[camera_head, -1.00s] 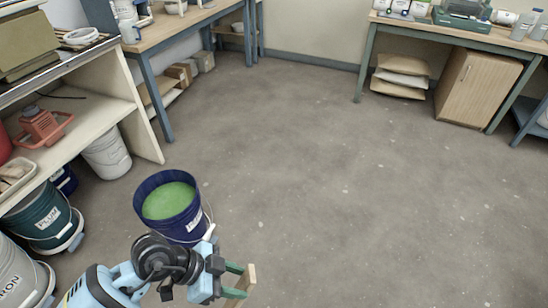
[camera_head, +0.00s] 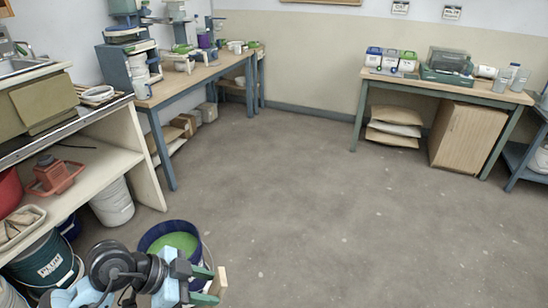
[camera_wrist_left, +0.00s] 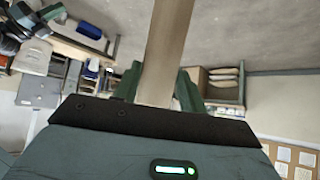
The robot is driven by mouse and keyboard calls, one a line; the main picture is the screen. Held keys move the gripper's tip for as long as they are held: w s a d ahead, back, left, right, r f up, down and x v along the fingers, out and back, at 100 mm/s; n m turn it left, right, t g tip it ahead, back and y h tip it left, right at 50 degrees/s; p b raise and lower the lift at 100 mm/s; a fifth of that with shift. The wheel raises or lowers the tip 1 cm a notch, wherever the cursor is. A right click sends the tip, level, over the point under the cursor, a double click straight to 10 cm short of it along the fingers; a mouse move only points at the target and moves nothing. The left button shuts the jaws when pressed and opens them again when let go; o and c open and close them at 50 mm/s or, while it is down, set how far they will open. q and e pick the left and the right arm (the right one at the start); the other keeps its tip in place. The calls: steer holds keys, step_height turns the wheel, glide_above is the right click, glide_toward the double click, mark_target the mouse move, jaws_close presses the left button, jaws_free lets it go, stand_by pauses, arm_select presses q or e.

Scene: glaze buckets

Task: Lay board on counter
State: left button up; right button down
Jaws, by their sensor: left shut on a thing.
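The board is a pale wooden piece; its end (camera_head: 221,281) shows at the bottom of the head view. It runs up from the jaws as a long narrow strip (camera_wrist_left: 168,45) in the left wrist view. My left gripper (camera_head: 209,285) has green fingers, and in the wrist view (camera_wrist_left: 163,92) they are shut on the board. The gripper is in front of a blue bucket and clear of any surface. A counter (camera_head: 100,107) with a sink and a dark front edge stands at the left. My right gripper is not in view.
The blue bucket (camera_head: 148,236) with green glaze stands on the floor behind my gripper. A wooden workbench (camera_head: 190,80) with equipment is at the back left. Another bench (camera_head: 400,77) with a cabinet stands at the back right. The middle floor is clear.

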arm_select(q)
steer(key=shift+a+r, duration=0.35)
steer(key=shift+r, duration=0.35)
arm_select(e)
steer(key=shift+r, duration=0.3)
